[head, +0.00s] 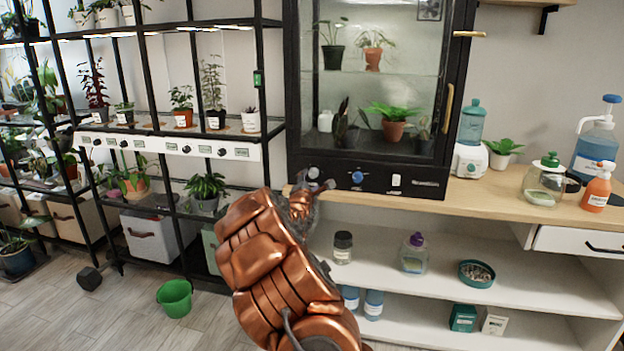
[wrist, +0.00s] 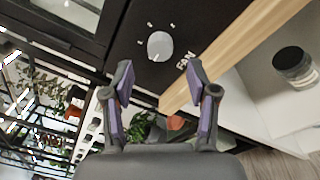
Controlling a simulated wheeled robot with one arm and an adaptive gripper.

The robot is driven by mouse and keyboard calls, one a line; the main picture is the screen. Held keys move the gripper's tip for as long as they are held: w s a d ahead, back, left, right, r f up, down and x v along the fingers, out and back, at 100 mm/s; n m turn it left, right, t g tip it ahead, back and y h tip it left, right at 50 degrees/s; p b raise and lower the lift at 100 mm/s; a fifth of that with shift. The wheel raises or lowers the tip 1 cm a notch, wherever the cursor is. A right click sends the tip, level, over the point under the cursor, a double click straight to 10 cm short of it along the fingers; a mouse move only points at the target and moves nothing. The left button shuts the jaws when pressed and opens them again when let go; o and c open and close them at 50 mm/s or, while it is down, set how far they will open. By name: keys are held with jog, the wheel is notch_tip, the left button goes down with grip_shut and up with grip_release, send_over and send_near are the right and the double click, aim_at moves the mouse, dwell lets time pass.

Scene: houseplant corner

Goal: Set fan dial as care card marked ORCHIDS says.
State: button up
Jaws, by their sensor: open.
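The fan dial (wrist: 159,46) is a pale grey round knob on a black panel, with small white marks around it and the word FAN beside it. In the head view the dial (head: 313,172) sits at the left of the glass cabinet's lower panel. I cannot make out which mark it points to. My gripper (wrist: 160,78) is open and empty, its two fingertips apart and just short of the dial. In the head view my gripper (head: 316,188) is at the panel, partly hidden by my copper arm. I can read no care card marked ORCHIDS in either view.
A blue knob (head: 357,177) and a white switch (head: 396,180) share the panel. The wooden counter edge (wrist: 222,52) runs close beside my fingers. A dark-lidded jar (head: 342,247) stands on the shelf below. A plant rack with several small dials (head: 170,147) stands left.

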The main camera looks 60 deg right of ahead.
aim_at(312, 175)
jog(key=shift+x, duration=2.25)
grip_shut()
